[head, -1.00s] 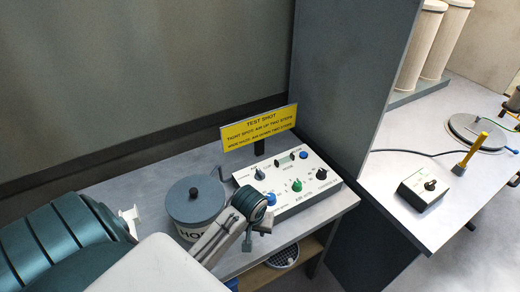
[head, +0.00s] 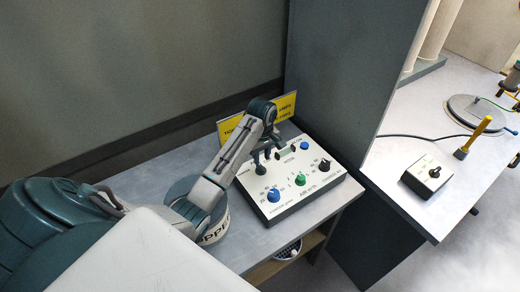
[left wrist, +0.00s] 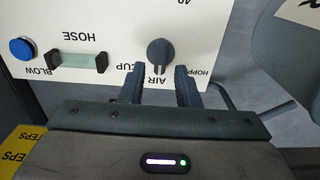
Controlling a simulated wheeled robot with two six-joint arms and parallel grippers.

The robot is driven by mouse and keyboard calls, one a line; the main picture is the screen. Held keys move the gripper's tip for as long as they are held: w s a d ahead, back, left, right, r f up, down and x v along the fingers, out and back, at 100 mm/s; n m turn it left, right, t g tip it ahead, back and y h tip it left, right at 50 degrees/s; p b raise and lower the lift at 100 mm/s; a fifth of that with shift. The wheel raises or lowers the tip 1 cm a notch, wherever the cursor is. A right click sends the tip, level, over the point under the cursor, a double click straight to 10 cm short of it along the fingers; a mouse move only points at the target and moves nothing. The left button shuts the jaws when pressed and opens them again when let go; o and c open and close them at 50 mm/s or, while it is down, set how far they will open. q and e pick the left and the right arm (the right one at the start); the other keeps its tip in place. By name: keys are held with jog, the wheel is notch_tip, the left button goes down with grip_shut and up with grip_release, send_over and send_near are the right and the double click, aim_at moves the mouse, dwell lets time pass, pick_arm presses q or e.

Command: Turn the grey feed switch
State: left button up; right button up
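The grey feed switch (left wrist: 160,52) is a dark grey knob with a ridge, on a white control panel (left wrist: 115,18), shown upside down in the left wrist view. Labels beside it include "CUP" and "AIR", and part of "HOPPER". My left gripper (left wrist: 160,82) is open, with its two fingertips just short of the knob and one towards each side of it; I cannot tell their height above the panel. My right gripper is not in view.
The panel also carries a blue knob (head: 273,195), a green knob (head: 300,179), a black knob (head: 324,165) and a blue button (head: 304,145). A yellow sign (head: 287,106) stands behind my arm.

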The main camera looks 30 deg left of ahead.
aim_at(261, 166)
pick_arm(q)
jog(key=f, duration=0.5)
jog(key=shift+w+a, duration=0.1)
jog(key=shift+a, duration=0.25)
jog(key=shift+d, duration=0.2)
jog(key=c, duration=0.6)
jog(key=m, duration=0.9)
jog(key=shift+r, duration=0.1)
jog(key=o, duration=0.8)
jog(key=shift+m, duration=0.4)
jog(key=shift+o, duration=0.2)
